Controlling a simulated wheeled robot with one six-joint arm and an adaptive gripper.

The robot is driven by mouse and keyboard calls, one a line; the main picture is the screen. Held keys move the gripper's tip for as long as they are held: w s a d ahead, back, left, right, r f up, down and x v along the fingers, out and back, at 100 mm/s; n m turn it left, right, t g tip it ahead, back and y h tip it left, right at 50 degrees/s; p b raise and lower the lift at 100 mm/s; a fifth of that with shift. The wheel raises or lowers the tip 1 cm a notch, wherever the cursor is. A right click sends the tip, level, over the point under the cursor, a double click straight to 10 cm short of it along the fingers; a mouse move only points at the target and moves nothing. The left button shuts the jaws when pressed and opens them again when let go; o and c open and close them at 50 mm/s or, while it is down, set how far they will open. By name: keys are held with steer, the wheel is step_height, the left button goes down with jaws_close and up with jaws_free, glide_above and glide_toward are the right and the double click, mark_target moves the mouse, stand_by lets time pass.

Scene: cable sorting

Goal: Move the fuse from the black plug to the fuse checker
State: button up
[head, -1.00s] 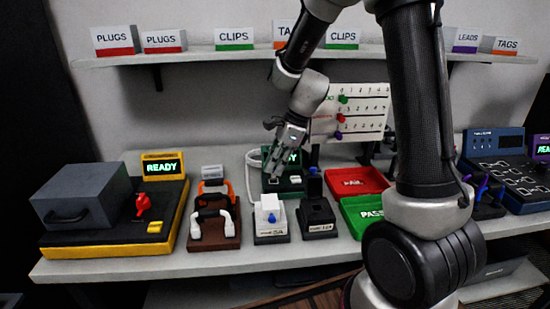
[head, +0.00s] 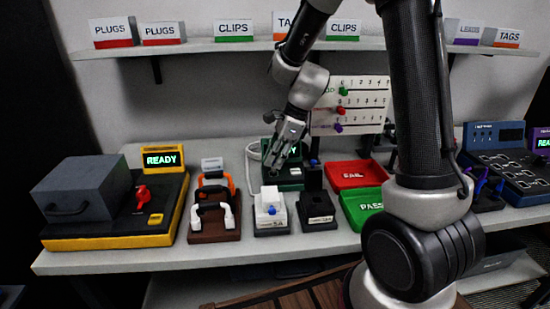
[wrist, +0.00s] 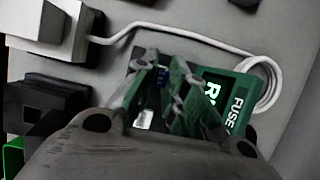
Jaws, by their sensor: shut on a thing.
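The fuse checker (head: 292,184) is a dark green box with a lit green display. In the wrist view its green face (wrist: 238,95) reads "FUSE". My gripper (head: 273,168) is low over the checker, its fingers pointing down at the top. In the wrist view my gripper's fingers (wrist: 165,68) are nearly together over the checker.
A white plug (head: 270,210) with a blue part stands left of the black plug, its white cable (wrist: 185,35) coiling by the checker. Red FAIL (head: 358,175) and green PASS trays (head: 362,207) lie to the right. A rack with orange and white handles (head: 213,225) is left.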

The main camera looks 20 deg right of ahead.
steer(key=shift+f, duration=0.9)
stand_by(1.3)
steer(key=o, duration=0.8)
steer(key=shift+o, duration=0.2)
steer(key=o, duration=0.5)
steer(key=shift+o, duration=0.2)
steer(key=shift+r, duration=0.15)
steer(key=shift+r, duration=3.9)
